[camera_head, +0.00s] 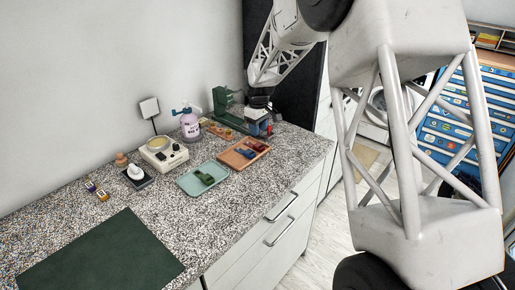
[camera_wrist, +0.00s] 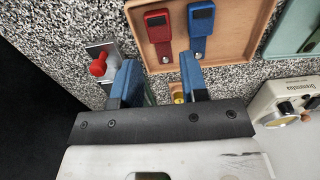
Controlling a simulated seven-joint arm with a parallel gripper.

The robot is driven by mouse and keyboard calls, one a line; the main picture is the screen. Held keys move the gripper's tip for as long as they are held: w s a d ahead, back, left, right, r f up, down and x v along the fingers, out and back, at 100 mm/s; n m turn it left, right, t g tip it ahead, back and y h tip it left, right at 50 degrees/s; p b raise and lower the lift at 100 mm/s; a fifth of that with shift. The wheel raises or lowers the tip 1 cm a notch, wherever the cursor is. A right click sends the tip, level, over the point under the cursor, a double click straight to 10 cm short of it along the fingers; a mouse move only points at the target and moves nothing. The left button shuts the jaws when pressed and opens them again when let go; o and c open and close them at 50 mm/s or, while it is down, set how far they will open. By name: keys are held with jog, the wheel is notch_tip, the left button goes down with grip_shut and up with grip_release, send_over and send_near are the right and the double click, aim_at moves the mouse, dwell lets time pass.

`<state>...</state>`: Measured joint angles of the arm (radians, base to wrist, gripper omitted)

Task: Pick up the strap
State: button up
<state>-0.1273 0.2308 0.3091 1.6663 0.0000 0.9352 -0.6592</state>
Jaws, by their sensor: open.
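Strap-like pieces lie in two trays. A red strap (camera_wrist: 158,30) and a blue strap (camera_wrist: 199,25), each with a dark pad and a metal end, lie in the tan tray (camera_wrist: 231,58); this tray also shows in the head view (camera_head: 231,164). A dark green strap (camera_head: 205,178) lies in the teal tray (camera_head: 191,187). My gripper (camera_wrist: 157,68) has its two blue fingers apart, with nothing held between them. It is over the counter just beyond the tan tray in the head view (camera_head: 258,128). Which strap is meant cannot be told.
A red knob on a metal plate (camera_wrist: 99,66) is close to one finger. A small yellow item (camera_wrist: 178,93) shows between the fingers. A white device (camera_head: 164,153), a purple-and-white bottle (camera_head: 190,125) and a green stand (camera_head: 221,101) are nearby. A dark green mat (camera_head: 100,258) lies nearer.

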aim_at(259, 145)
jog(key=shift+f, duration=1.3)
jog(key=shift+d+f, duration=0.1)
jog(key=shift+f, duration=2.45)
jog(key=c, duration=0.6)
jog(key=shift+r, duration=0.15)
